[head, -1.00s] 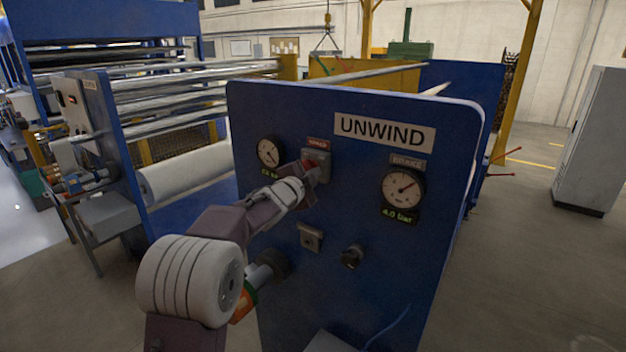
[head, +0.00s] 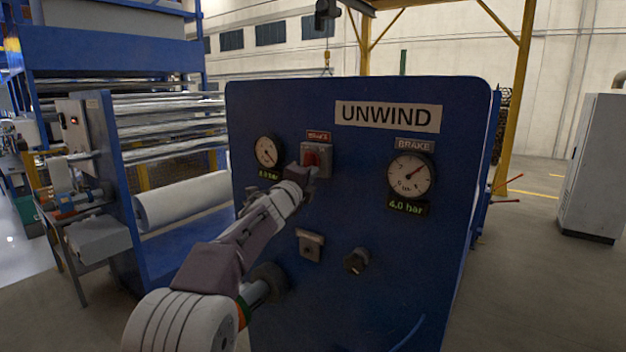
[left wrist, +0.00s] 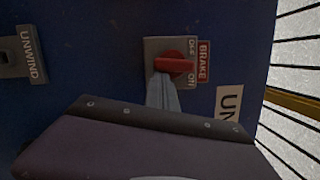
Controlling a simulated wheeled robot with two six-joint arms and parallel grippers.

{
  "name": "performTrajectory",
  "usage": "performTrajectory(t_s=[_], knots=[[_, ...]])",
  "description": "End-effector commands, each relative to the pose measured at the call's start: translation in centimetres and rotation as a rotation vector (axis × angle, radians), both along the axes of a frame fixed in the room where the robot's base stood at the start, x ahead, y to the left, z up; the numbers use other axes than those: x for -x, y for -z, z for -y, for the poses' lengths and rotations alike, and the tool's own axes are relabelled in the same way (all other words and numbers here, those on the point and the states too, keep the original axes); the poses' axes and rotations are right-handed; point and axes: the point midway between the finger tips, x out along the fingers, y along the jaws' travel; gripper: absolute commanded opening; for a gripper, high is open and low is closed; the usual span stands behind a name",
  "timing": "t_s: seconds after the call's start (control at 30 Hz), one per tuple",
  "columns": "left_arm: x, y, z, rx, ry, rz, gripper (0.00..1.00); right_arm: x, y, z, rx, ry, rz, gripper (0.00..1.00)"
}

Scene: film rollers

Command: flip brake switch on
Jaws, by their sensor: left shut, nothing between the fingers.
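The brake switch is a red handle (head: 311,158) on a grey plate (head: 325,162), below a red label on the blue UNWIND panel. My left gripper (head: 304,176) is shut and empty, just below and left of the handle. In the left wrist view its grey fingertips (left wrist: 163,88) are right at the handle's edge; contact cannot be told. My right gripper is not in view.
A left gauge (head: 267,152) and a brake gauge (head: 410,175) reading 4.0 bar flank the switch. A small grey fitting (head: 310,245) and a black knob (head: 356,261) sit below. A white roll (head: 182,200) lies left of the panel.

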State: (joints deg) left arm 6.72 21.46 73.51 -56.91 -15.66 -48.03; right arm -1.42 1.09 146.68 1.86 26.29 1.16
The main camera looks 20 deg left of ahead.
Motion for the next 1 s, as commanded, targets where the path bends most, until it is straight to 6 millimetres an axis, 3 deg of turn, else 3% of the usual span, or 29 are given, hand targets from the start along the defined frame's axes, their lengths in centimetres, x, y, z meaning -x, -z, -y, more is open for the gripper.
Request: performTrajectory(t_s=[0.03,0.1,0.33,1.0], knots=[[-0.1,0.9,-0.2,-0.042,-0.001,0.016,0.00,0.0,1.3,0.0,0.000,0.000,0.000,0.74],[-0.1,0.9,-0.4,-0.102,-0.002,0.037,0.00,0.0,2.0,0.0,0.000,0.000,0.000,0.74],[-0.3,0.9,-0.8,-0.284,-0.002,0.103,0.00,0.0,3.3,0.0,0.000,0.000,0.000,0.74],[-0.5,0.9,-1.5,-0.282,0.000,0.103,0.00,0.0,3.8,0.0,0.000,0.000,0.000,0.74]])
